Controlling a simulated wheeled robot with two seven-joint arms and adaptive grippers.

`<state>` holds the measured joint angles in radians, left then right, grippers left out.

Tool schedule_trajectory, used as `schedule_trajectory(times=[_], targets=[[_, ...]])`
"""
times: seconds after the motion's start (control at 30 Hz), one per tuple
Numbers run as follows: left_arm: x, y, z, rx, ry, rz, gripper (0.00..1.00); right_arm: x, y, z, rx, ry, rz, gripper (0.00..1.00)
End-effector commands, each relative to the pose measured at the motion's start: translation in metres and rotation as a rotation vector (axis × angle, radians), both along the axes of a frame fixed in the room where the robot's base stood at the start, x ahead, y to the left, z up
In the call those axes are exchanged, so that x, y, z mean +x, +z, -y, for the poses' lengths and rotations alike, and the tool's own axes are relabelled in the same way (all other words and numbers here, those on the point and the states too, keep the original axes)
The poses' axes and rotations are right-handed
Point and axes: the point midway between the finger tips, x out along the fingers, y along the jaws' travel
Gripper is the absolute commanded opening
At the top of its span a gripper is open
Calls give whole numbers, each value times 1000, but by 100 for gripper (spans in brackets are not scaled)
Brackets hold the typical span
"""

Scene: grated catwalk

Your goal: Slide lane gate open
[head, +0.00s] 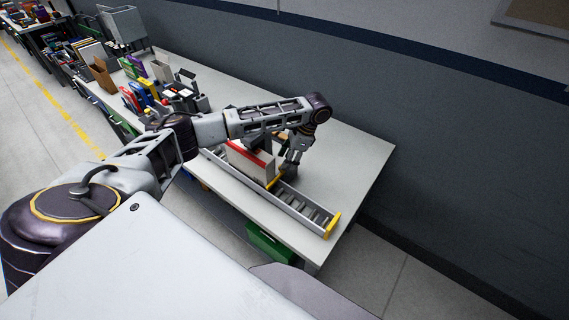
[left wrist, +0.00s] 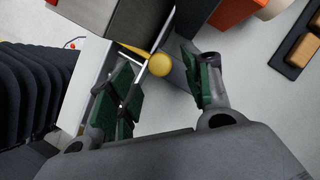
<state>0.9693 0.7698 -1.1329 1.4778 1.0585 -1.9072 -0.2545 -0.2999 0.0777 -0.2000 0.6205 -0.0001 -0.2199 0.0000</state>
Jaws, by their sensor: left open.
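A grey roller lane (head: 305,207) lies along the front edge of the table. A yellow gate (head: 274,182) crosses it beside a white box with a red top edge (head: 250,160). In the left wrist view, a round yellow knob (left wrist: 159,64) sits at the end of a yellow bar. My left gripper (head: 288,172) is low over the lane by the gate. In the left wrist view my open gripper (left wrist: 157,78) has its green-padded fingers on either side of the knob. I cannot tell whether either finger touches it. My right gripper is out of view.
A yellow stop (head: 333,224) closes the lane's right end. The table (head: 352,162) is bare right of my left arm. Colourful binders and small items (head: 150,95) crowd its left part. A dark grey wall (head: 400,90) runs behind. A green bin (head: 268,245) is below.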

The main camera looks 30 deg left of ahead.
Motion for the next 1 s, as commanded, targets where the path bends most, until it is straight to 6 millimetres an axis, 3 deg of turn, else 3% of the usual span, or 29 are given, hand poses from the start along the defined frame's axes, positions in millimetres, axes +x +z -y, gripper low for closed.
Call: schedule_trajectory(times=[0.3,0.67,1.0], targets=[[-7,-25,-9,1,1,0,50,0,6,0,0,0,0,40],[-8,-29,-9,0,1,0,50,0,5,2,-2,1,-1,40],[-8,-28,-9,0,1,0,8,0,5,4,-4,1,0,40]])
